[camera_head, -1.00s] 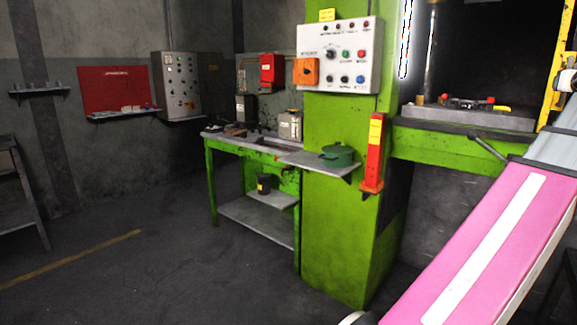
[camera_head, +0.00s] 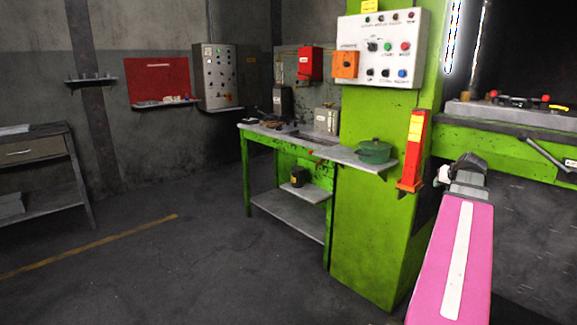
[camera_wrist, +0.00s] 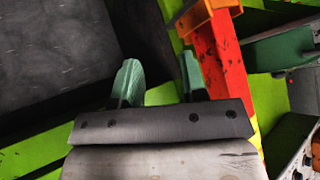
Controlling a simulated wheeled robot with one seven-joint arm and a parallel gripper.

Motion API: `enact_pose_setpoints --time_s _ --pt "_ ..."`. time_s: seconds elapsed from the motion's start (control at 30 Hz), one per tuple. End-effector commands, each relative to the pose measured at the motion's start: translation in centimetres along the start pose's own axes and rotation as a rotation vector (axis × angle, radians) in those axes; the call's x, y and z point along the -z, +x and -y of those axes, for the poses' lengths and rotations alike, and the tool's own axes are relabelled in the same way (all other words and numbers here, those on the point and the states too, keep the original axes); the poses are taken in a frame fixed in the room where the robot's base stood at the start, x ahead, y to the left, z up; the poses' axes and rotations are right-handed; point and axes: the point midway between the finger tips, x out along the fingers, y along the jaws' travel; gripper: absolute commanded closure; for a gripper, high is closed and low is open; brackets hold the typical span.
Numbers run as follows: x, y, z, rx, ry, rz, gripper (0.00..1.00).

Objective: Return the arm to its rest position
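My pink arm (camera_head: 455,255) rises from the bottom right of the head view, in front of the press. A dark joint (camera_head: 468,172) shows at its upper end, near the red post. The gripper cannot be made out clearly in the head view. In the wrist view, my gripper (camera_wrist: 160,82) shows two green fingertips standing apart with nothing visible between them. The red post (camera_wrist: 224,65) is just beyond and to the right of the fingers there. No object is held.
A green press column (camera_head: 375,200) carries a white control panel (camera_head: 382,48), a red post (camera_head: 413,150) and a shelf with a green pot (camera_head: 374,151). A green workbench (camera_head: 247,175) stands left of it. The floor (camera_head: 170,260) at left is clear.

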Motion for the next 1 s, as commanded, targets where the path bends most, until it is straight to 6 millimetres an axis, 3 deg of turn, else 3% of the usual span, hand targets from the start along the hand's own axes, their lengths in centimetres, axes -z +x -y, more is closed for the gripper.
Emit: enact_pose_setpoints --time_s 0.03,0.2,0.5,0.8,1.0 --pt "-2.0 1.6 2.0 0.014 -0.009 0.042 0.61" --pt "-7.9 5.8 7.7 0.037 -0.037 0.177 0.61" --pt "-19.4 10.7 16.7 0.047 -0.112 0.409 0.61" --pt "-31.4 12.3 24.0 0.017 -0.219 0.625 0.61" --pt "-38.9 11.9 27.4 -0.024 -0.301 0.745 0.61"
